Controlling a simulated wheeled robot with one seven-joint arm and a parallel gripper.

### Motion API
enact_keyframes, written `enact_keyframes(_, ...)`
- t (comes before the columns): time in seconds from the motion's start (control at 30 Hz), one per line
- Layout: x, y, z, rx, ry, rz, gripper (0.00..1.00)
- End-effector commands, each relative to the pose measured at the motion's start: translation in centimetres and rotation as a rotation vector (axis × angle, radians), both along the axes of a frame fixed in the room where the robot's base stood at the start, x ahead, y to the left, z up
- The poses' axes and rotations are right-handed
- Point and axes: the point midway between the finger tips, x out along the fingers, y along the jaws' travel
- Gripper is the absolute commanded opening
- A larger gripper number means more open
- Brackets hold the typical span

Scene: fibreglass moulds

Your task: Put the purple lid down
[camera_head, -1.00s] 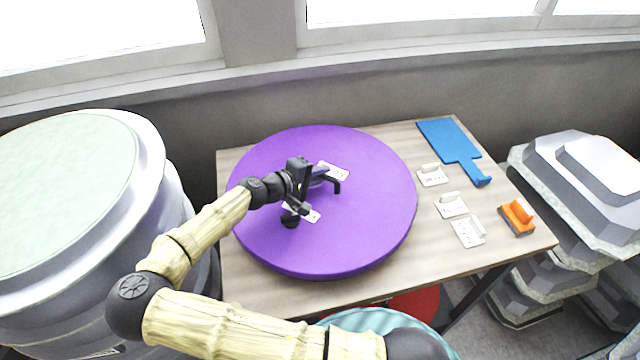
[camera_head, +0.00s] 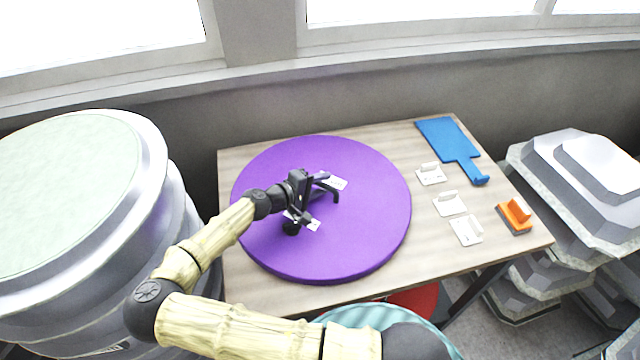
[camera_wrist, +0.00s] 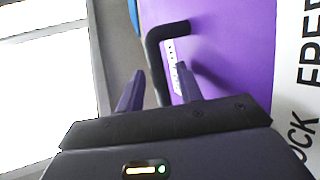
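The purple lid (camera_head: 365,225) is a large round disc. It lies flat and appears to rest on the wooden table (camera_head: 500,252). A black bar handle stands on it between white mounting plates; part of the handle (camera_wrist: 154,62) shows in the wrist view. My gripper (camera_head: 312,196) is at the handle, low over the middle of the lid. In the wrist view the fingers of my gripper (camera_wrist: 158,82) are spread, with the handle bar between them and gaps on both sides. The lid's underside is hidden.
A blue paddle-shaped board (camera_head: 447,138), several white brackets (camera_head: 450,204) and an orange block (camera_head: 514,216) lie on the table's right side. A large grey mould (camera_head: 150,215) stands left of the table, and stacked grey moulds (camera_head: 590,190) stand right.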

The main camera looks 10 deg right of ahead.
Motion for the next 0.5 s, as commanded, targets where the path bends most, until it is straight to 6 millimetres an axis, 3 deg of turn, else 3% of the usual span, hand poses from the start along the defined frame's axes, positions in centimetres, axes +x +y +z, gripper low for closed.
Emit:
enact_keyframes(0.27,-0.1,0.2,0.1,0.000,0.000,0.000,0.36)
enact_keyframes(0.5,-1.1,2.6,0.7,0.001,-0.001,0.004,0.36)
